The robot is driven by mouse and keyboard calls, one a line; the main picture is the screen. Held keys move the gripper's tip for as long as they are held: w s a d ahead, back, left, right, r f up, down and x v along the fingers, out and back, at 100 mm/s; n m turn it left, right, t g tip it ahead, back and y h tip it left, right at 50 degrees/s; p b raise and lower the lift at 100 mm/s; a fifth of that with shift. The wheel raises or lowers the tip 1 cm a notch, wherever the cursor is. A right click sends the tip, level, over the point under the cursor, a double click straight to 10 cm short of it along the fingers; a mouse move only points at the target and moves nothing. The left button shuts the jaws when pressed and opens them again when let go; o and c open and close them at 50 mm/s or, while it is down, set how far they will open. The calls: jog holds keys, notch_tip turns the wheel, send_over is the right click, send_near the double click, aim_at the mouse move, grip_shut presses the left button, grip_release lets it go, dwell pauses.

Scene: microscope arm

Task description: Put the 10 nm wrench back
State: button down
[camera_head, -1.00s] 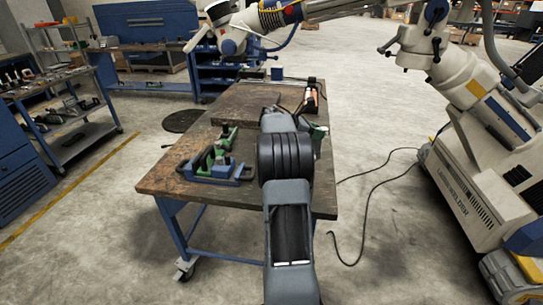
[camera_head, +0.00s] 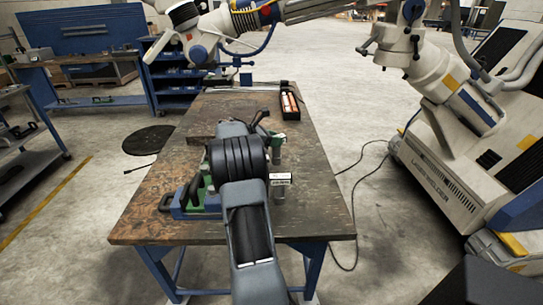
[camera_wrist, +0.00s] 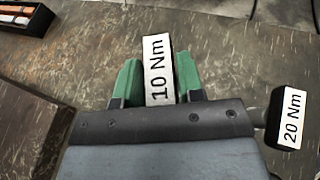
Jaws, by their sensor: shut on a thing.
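The 10 Nm wrench, a block with a white label (camera_wrist: 158,72), sits between the green fingers of my gripper (camera_wrist: 157,82) in the wrist view. My gripper is shut on it, with worn dark tabletop behind. The rest of that wrench is not clear. A second labelled tool, the 20 Nm wrench (camera_wrist: 290,117), is to the right, apart from the fingers.
The worn table (camera_head: 310,205) has a blue and green fixture (camera_head: 185,205) at the left, partly behind my arm. A dark tray with orange items (camera_head: 290,104) lies farther back. A large white machine (camera_head: 450,170) stands on the right. The table's right front is clear.

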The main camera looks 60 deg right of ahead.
aim_at(274, 157)
jog(key=shift+f, duration=2.7)
jog(key=shift+f+b, duration=0.1)
jog(key=shift+b, duration=0.2)
jog(key=c, duration=0.7)
grip_release()
jog(key=shift+c, duration=0.2)
